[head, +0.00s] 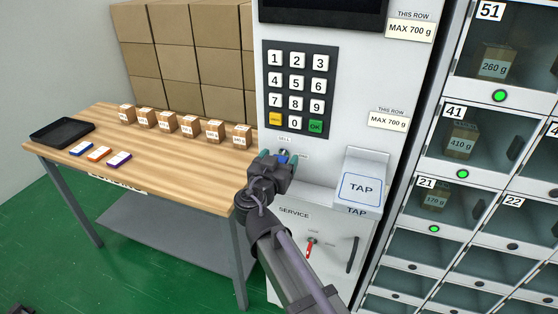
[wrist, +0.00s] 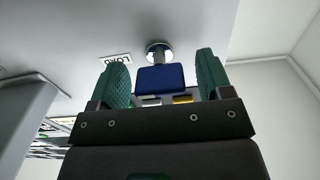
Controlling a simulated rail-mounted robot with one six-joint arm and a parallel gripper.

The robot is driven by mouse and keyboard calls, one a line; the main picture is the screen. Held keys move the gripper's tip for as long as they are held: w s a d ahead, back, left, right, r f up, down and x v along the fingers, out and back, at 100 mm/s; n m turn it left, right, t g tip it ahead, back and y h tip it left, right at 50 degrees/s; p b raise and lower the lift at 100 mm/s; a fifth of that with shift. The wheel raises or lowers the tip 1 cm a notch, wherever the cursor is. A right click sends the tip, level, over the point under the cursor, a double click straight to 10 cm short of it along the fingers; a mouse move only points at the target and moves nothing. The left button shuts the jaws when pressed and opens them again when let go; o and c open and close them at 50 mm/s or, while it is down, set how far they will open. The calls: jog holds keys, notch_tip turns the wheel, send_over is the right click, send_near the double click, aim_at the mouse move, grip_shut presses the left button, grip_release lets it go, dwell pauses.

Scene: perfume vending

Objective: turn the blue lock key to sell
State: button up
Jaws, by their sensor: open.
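The blue lock key (head: 283,159) sits in a round metal lock on the white front of the machine, below the keypad. In the wrist view the blue key (wrist: 160,79) shows its flat head between the two green fingers, with a visible gap on each side. My gripper (head: 275,160) is open around the key and partly hides it in the head view; it also shows in the wrist view (wrist: 161,66). A SELL label (head: 284,139) is above the lock. A LOAD label (wrist: 115,59) is beside the lock in the wrist view.
A TAP card reader (head: 360,188) juts out right of my gripper. The keypad (head: 298,90) is above. A service panel with a red lever (head: 310,247) is below. A wooden table (head: 165,160) with small boxes and cards stands at left; glass-fronted lockers (head: 470,140) are at right.

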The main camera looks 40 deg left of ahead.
jog(key=shift+c, duration=0.2)
jog(key=c, duration=0.9)
jog(key=shift+n, duration=0.4)
jog(key=n, duration=0.3)
jog(key=shift+n, duration=0.4)
jog(key=n, duration=1.3)
jog(key=shift+n, duration=0.3)
